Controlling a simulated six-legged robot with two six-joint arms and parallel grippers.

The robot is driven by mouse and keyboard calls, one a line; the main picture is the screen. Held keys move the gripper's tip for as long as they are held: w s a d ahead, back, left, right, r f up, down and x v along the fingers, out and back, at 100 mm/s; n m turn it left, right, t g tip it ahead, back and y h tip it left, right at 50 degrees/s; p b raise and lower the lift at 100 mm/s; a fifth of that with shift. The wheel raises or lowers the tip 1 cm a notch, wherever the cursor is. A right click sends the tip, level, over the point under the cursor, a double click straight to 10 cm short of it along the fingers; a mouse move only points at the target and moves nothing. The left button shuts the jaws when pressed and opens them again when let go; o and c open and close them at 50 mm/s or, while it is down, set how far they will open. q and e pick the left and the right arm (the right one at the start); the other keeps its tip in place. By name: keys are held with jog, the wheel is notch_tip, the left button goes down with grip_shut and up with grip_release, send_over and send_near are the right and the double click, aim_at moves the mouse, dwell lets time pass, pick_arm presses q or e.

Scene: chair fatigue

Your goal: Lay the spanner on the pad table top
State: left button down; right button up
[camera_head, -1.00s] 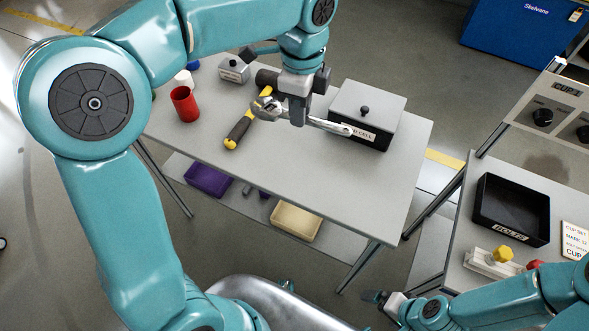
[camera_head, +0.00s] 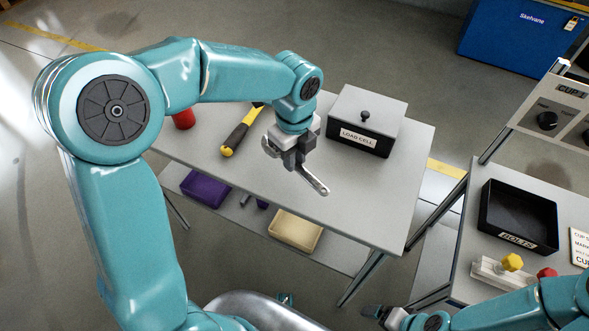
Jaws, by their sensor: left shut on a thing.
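The spanner (camera_head: 314,181) is a silver metal tool, held over the middle of the grey table top (camera_head: 350,215). My left gripper (camera_head: 291,162) is shut on it, and the spanner's ring end points toward the lower right.
A grey box marked LOAD CELL (camera_head: 367,120) stands right behind the spanner. The table's front right is clear. A black BOLTS tray (camera_head: 518,216) is on the right-hand bench.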

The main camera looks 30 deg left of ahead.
aim_at(295, 178)
pick_arm(q)
notch_tip(295, 178, down, 4)
jog(key=shift+r+b, duration=0.15)
jog(key=shift+b, duration=0.15)
jog(key=shift+f, duration=0.5)
jog(key=shift+r, duration=0.1)
jog(key=c, duration=1)
grip_release()
jog(key=shift+f, duration=0.2)
jog(key=shift+o, duration=0.2)
